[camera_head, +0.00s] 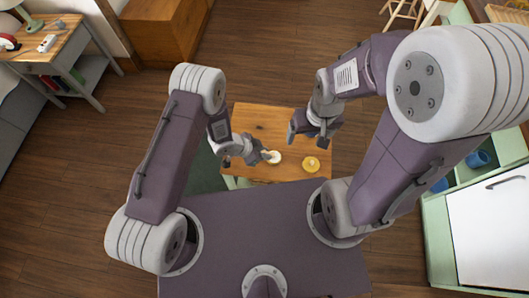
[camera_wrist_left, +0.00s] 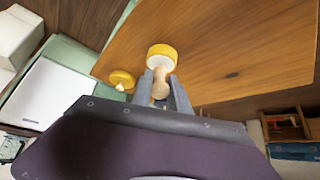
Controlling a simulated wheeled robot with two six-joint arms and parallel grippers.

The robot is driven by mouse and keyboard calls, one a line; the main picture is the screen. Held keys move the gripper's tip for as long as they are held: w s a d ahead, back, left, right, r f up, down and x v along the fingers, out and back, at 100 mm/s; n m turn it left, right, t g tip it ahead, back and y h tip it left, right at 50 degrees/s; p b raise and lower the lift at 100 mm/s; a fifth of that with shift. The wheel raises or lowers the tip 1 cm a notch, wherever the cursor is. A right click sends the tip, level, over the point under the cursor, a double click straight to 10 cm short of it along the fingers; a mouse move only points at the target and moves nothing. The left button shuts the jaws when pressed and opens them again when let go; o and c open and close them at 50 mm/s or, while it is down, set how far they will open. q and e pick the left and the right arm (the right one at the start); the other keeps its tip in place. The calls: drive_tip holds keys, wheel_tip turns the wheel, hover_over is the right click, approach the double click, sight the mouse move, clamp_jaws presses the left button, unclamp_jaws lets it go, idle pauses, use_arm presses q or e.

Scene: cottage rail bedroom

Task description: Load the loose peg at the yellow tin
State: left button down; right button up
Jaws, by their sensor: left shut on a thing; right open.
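A round yellow-sided tin with a pale face (camera_wrist_left: 161,55) is on the small wooden table, and it shows as a pale disc in the head view (camera_head: 275,158). My left gripper (camera_wrist_left: 161,95) is shut on a pale wooden peg (camera_wrist_left: 160,82). The peg's far end overlaps the tin's face in the left wrist view; I cannot tell whether they touch. A second round yellow thing (camera_head: 311,164) with a small pale knob-like part lies to the right on the table. My right gripper (camera_head: 308,137) is open and empty above the table's right side.
The wooden tabletop (camera_head: 255,118) is bare toward its far edge. A pale green cabinet with a white door (camera_head: 490,225) and blue cups (camera_head: 478,158) stands at the right. A desk with a lamp (camera_head: 50,45) is at the far left. Wooden floor lies between.

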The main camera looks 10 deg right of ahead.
use_arm(q)
drive_tip(key=shift+f, duration=0.1)
idle(0.3)
wheel_tip(320, 180, up, 7)
drive_tip(key=p, duration=0.6)
idle(0.3)
idle(0.4)
drive_tip(key=w+a+r+n+t+y, duration=0.25)
drive_tip(key=w+a+r+n, duration=0.35)
drive_tip(key=w+a+r, duration=0.35)
drive_tip(key=s+a+r+n+t+y, duration=0.1)
drive_tip(key=a+r+n+y, duration=0.3)
drive_tip(key=a+r+n, duration=0.4)
drive_tip(key=a+r+t, duration=0.1)
drive_tip(key=a+r, duration=0.3)
drive_tip(key=a, duration=0.3)
drive_tip(key=shift+s+a+r+n+t, duration=0.35)
drive_tip(key=shift+a+r+n, duration=0.05)
